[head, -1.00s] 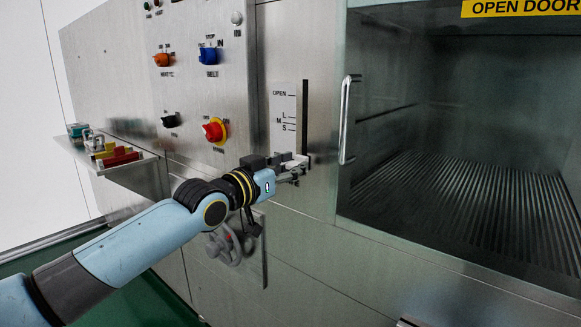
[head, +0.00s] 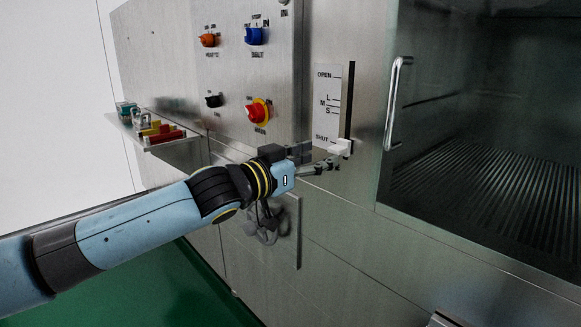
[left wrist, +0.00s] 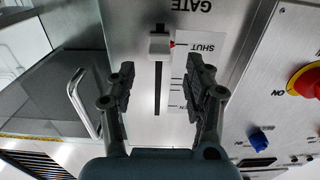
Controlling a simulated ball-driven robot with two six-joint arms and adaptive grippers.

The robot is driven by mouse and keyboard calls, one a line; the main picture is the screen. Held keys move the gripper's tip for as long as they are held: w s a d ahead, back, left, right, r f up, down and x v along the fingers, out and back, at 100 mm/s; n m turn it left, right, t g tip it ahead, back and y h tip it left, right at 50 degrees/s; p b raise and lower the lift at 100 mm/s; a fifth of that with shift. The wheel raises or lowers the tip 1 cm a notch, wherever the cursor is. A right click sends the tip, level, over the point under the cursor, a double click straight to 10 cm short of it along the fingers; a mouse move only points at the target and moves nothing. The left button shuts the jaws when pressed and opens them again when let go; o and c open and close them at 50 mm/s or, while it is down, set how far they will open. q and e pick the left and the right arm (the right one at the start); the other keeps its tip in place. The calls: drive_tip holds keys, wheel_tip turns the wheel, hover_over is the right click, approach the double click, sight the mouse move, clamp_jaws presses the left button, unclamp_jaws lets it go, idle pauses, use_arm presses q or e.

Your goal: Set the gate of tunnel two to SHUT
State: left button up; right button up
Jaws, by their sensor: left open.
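The gate slider's white knob (head: 341,147) sits at the bottom of its dark vertical slot (head: 350,100), level with the word SHUT on the scale plate (head: 327,100). My left gripper (head: 318,160) is open, just below and left of the knob. In the left wrist view the open fingers (left wrist: 162,65) stand either side of the slot, with the knob beyond their tips, seemingly untouched. My right gripper is not in view.
A control panel with a red and yellow knob (head: 258,110), blue knob (head: 255,36) and orange knob (head: 209,40) is left of the scale. A door handle (head: 395,100) is close on the right. A shelf (head: 160,140) with coloured items is at far left.

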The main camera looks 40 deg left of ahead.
use_arm(q)
drive_tip(key=s, duration=0.6)
drive_tip(key=shift+s+a, duration=0.25)
drive_tip(key=shift+s, duration=0.05)
idle(0.5)
drive_tip(key=s+a+f+n+g+y, duration=0.1)
drive_tip(key=a+f+n+g+y, duration=0.15)
drive_tip(key=f, duration=0.65)
drive_tip(key=s+a+f+n+g+y, duration=0.1)
drive_tip(key=a+f+n+y, duration=0.2)
drive_tip(key=f, duration=0.7)
drive_tip(key=s+f+g+h, duration=0.1)
drive_tip(key=s+f+g, duration=0.3)
drive_tip(key=f, duration=0.5)
drive_tip(key=s+f+g, duration=0.1)
drive_tip(key=s+f, duration=0.5)
drive_tip(key=f, duration=0.4)
drive_tip(key=s+d+f+m+g, duration=0.1)
drive_tip(key=s+d+f+g, duration=0.2)
drive_tip(key=s+f, duration=0.3)
drive_tip(key=s+d+f+m+g+h, duration=0.1)
drive_tip(key=s+d+f, duration=0.3)
drive_tip(key=s, duration=1.1)
drive_tip(key=s+d+f+m+g+h, duration=0.1)
drive_tip(key=s+d+f+m+g, duration=0.2)
drive_tip(key=s+f, duration=0.6)
drive_tip(key=shift+s+d+f+g, duration=0.25)
drive_tip(key=shift+s+d+g, duration=0.55)
drive_tip(key=shift+s+g, duration=0.1)
